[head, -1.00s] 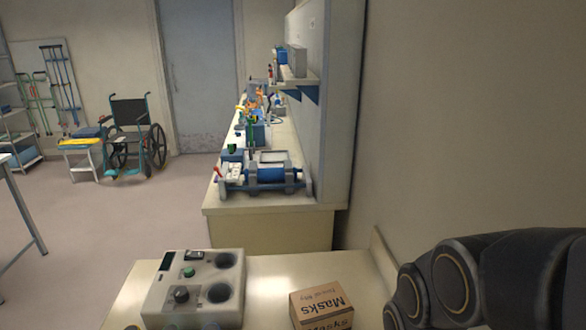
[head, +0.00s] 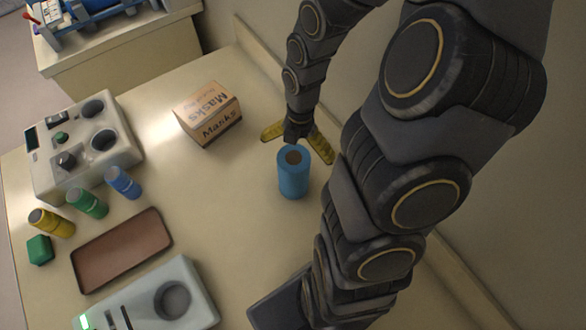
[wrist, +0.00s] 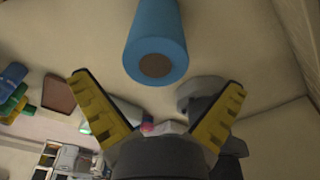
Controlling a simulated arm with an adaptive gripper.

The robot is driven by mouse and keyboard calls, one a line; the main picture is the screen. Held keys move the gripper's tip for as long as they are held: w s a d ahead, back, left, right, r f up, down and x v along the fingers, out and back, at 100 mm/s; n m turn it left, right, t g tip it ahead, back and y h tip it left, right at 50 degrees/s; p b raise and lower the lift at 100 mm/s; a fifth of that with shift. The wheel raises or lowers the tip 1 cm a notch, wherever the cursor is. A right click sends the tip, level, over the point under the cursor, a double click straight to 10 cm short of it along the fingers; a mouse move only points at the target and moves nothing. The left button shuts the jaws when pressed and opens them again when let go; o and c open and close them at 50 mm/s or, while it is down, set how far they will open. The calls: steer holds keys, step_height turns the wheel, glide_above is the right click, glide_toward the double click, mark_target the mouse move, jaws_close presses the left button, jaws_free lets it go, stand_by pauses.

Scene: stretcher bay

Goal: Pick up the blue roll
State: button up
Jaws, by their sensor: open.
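The blue roll (head: 293,176) stands upright on the tabletop in the head view, a thick blue cylinder with a brown core at its top end. It also shows in the wrist view (wrist: 157,38), with its core end facing the camera, at the top middle. I cannot tell whether a finger touches the roll.
A Masks box (head: 208,113) stands left of the roll. Further left are a grey device with round wells (head: 85,145), small blue (head: 123,182), green (head: 87,202) and yellow (head: 51,222) cylinders, a green block (head: 40,249), a brown tray (head: 122,250) and another grey device (head: 150,300).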

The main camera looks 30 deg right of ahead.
mark_target(294, 157)
steer(key=f, duration=0.5)
steer(key=shift+a, duration=0.4)
steer(key=shift+c, duration=0.4)
steer(key=c, duration=0.9)
